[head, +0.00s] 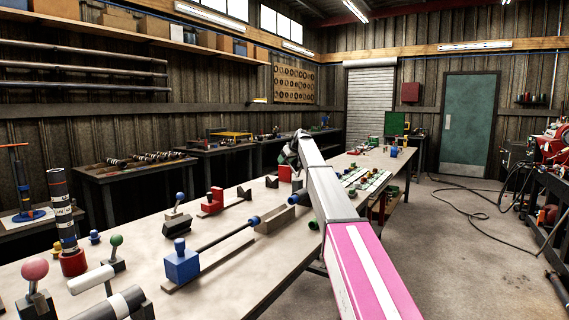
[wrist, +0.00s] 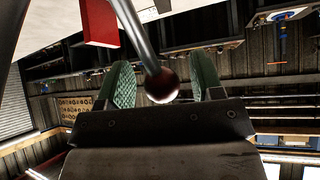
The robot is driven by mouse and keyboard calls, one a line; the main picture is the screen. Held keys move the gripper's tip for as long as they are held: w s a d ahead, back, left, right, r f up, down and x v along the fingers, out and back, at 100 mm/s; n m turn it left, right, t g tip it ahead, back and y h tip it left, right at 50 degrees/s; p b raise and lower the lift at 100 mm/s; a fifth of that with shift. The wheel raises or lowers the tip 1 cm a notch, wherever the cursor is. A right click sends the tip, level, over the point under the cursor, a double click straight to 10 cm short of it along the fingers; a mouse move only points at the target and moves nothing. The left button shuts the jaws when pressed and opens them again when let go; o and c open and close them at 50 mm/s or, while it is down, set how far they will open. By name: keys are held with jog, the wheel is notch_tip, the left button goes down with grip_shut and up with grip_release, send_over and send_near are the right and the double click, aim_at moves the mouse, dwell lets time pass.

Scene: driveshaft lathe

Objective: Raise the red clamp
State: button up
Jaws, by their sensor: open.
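The red clamp shows as a red block (head: 285,173) on the long bench, just below my gripper (head: 289,156). In the wrist view its red block (wrist: 98,24) is at the top left. A grey metal lever with a dark red ball knob (wrist: 161,86) reaches down between the two green finger pads of my gripper (wrist: 164,78). The pads stand apart, with a gap on the right of the knob. I cannot tell whether the left pad touches the lever. My arm hides part of the clamp in the head view.
On the bench, a red vise-like block (head: 212,203), a blue block with a rod (head: 182,262) and a green-knobbed lever (head: 116,241) stand left of my arm. Rows of small parts (head: 366,181) lie to the right. Open floor (head: 455,230) lies right of the bench.

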jog(key=v, duration=0.8)
jog(key=shift+s+d+r, duration=0.2)
jog(key=shift+s+r, duration=0.05)
jog(key=shift+s, duration=0.05)
